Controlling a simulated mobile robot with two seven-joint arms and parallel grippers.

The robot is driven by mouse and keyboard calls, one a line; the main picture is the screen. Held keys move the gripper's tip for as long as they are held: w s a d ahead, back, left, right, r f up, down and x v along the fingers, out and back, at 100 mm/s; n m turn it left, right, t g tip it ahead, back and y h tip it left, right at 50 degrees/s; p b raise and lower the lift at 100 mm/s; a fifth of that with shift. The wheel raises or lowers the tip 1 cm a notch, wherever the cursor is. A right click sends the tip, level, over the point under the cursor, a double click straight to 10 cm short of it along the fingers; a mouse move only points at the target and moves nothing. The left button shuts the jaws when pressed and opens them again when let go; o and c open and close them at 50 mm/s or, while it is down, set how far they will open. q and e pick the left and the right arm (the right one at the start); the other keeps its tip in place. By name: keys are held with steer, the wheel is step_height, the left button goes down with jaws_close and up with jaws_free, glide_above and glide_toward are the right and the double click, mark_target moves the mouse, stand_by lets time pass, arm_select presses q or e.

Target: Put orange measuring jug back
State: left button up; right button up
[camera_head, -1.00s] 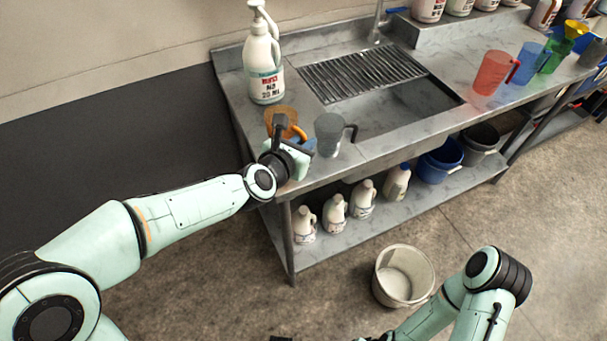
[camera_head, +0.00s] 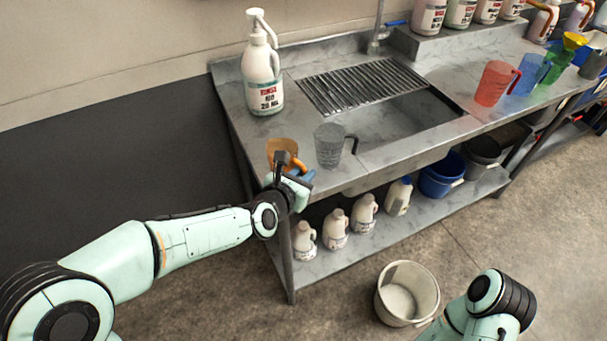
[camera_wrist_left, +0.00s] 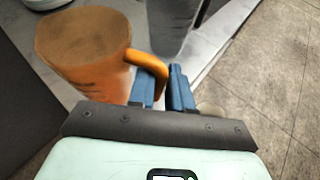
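The orange measuring jug (camera_head: 280,149) is at the left front corner of the steel counter, left of a grey jug (camera_head: 329,147). It also shows large in the left wrist view (camera_wrist_left: 85,50), its handle curving down between the blue fingers. My left gripper (camera_head: 295,172) is shut on that handle, and its fingers show close together in the left wrist view (camera_wrist_left: 165,84). I cannot tell whether the jug's base touches the counter. My right gripper is out of view; only part of my right arm shows at the bottom right.
A white pump bottle (camera_head: 263,80) stands behind the jug. The sink (camera_head: 405,120) and its drain grid (camera_head: 362,84) lie to the right. Red (camera_head: 491,86), blue (camera_head: 526,73) and green (camera_head: 556,66) jugs stand farther right. A white bucket (camera_head: 407,293) is on the floor.

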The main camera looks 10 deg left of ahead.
arm_select(q)
steer(key=o, duration=0.3)
steer(key=shift+r, duration=0.1)
steer(key=v, duration=1.2)
